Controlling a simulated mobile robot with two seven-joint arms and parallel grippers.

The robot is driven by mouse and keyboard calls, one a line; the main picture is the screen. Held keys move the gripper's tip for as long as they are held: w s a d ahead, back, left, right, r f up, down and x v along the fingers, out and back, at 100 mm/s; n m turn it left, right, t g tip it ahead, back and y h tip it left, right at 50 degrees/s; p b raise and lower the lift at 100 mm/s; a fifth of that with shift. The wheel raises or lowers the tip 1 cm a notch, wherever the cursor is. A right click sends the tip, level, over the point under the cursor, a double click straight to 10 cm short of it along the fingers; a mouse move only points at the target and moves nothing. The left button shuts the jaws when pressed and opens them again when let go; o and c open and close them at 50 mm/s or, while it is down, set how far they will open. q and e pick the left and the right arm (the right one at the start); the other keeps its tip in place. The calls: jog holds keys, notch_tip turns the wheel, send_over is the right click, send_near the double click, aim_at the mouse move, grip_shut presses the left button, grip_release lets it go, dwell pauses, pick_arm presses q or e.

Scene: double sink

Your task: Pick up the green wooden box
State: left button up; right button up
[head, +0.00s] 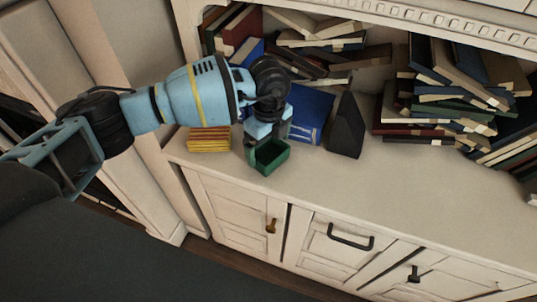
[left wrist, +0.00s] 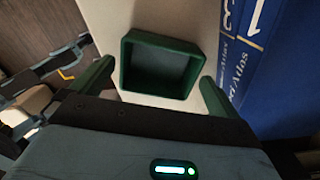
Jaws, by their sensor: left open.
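The green wooden box (head: 270,156) is a small, open-topped box on the pale cabinet top, near its front edge at the left. In the left wrist view the green box (left wrist: 158,66) looks empty and sits just beyond the fingertips. My left gripper (head: 266,145) is right over and behind the box in the head view. Its two green-looking fingers (left wrist: 152,88) are spread apart, one toward each side of the box, with nothing held between them. Whether a finger touches the box I cannot tell. My right gripper does not show.
A blue book (head: 308,112) stands close behind the box, and shows large at right in the left wrist view (left wrist: 285,60). A dark wedge-shaped object (head: 346,128) is right of it. A yellow-red stack (head: 209,139) lies left. Book piles (head: 440,95) fill the back. The front right top is clear.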

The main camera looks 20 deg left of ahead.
aim_at(268, 158)
pick_arm(q)
jog(key=shift+s+f, duration=0.1)
jog(key=shift+f, duration=1.45)
jog(key=c, duration=1)
jog(key=shift+o, duration=0.2)
jog(key=shift+r, duration=0.1)
jog(key=shift+r, duration=0.45)
jog(key=r, duration=0.2)
jog(key=shift+s+a+r, duration=0.3)
jog(key=shift+r, duration=0.05)
jog(key=s+a+r, duration=0.1)
jog(key=s+a, duration=0.7)
jog(key=s, duration=0.4)
jog(key=shift+s+a+r+p, duration=0.15)
jog(key=shift+s+a+p, duration=0.05)
jog(key=shift+s+p, duration=0.1)
